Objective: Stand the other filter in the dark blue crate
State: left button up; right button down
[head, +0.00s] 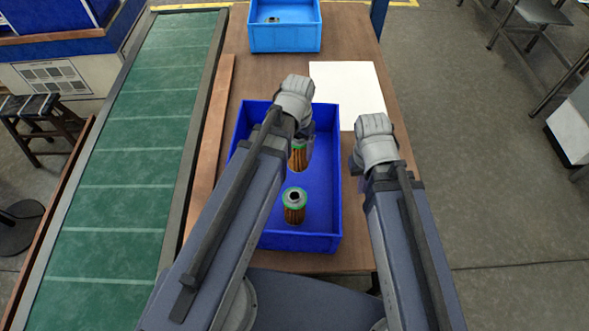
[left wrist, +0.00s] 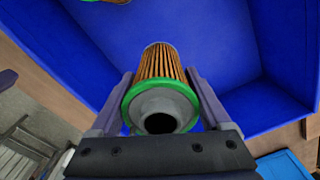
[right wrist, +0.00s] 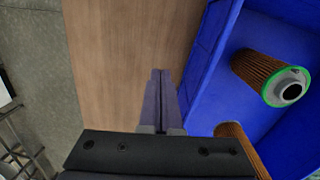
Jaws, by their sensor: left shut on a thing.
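The dark blue crate (head: 327,190) stands on the table. One filter (head: 294,208), with brown pleats and a green end cap, stands upright inside its near part. My left gripper (head: 301,143) is over the crate, shut on the other filter (head: 298,160). In the left wrist view this held filter (left wrist: 159,72) sits between both fingers, cap end up and body toward the crate floor. I cannot tell whether its bottom touches the floor. My right gripper (right wrist: 160,100) is shut and empty, over the table just outside the crate's right wall. The standing filter (right wrist: 265,75) shows in the right wrist view.
A light blue crate (head: 286,39) with a small item inside stands at the back of the table. A white sheet (head: 350,88) lies right of the dark blue crate. A green conveyor (head: 130,150) runs along the left.

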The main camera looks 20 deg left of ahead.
aim_at(298, 139)
pick_arm(q)
jog(key=shift+f+b, duration=3.2)
jog(key=shift+f, duration=0.6)
jog(key=shift+f, duration=0.1)
jog(key=shift+f, duration=0.15)
jog(key=o, duration=1.3)
notch_tip(298, 139, up, 13)
jog(key=p, duration=1.2)
jog(key=shift+f, duration=0.2)
jog(key=shift+m+y, duration=0.3)
jog(key=shift+y, duration=0.3)
jog(key=s+d, duration=0.7)
jog(key=shift+s+d, duration=0.3)
jog(key=shift+d, duration=0.05)
